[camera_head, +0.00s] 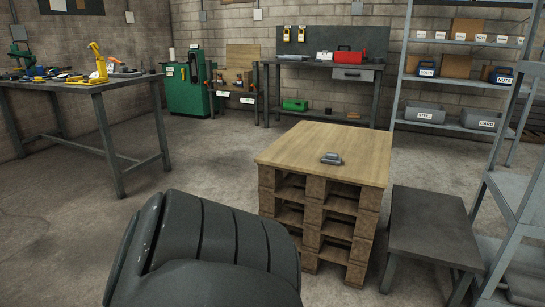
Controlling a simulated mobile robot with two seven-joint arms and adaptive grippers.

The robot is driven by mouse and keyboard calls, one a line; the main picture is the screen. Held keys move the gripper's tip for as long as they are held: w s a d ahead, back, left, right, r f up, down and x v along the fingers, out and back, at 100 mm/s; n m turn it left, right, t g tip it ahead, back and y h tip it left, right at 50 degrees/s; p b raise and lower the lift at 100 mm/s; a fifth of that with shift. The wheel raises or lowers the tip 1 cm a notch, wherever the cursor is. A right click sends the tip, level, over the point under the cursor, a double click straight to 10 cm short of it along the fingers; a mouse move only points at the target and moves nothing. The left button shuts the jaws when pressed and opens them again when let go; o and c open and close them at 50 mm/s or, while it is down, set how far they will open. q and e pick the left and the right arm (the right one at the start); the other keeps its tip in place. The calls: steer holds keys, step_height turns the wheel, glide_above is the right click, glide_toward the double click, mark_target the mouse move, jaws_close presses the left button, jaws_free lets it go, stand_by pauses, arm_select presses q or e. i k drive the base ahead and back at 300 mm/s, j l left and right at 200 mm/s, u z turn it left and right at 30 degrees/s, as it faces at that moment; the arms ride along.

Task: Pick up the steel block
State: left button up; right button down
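A small grey metallic block (330,158), which looks like the steel block, lies on the wooden top (290,150) of a stack of pallets right of centre. It has a raised upper part, and its fine shape is too small to tell. Nothing touches it from above. Neither of my grippers shows in the head view. A large dark grey ribbed part of my own body fills the bottom centre, in front of the pallet stack's lower left.
A low dark table (432,226) stands right of the pallets, beside a grey stepladder (520,200). A shelf with labelled bins (425,113) is behind. A workbench with tools (80,82) stands left. Open concrete floor (200,155) lies between the workbench and pallets.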

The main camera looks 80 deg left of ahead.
mark_target(329, 158)
steer(key=j+u, duration=0.1)
steer(key=u, duration=1.85)
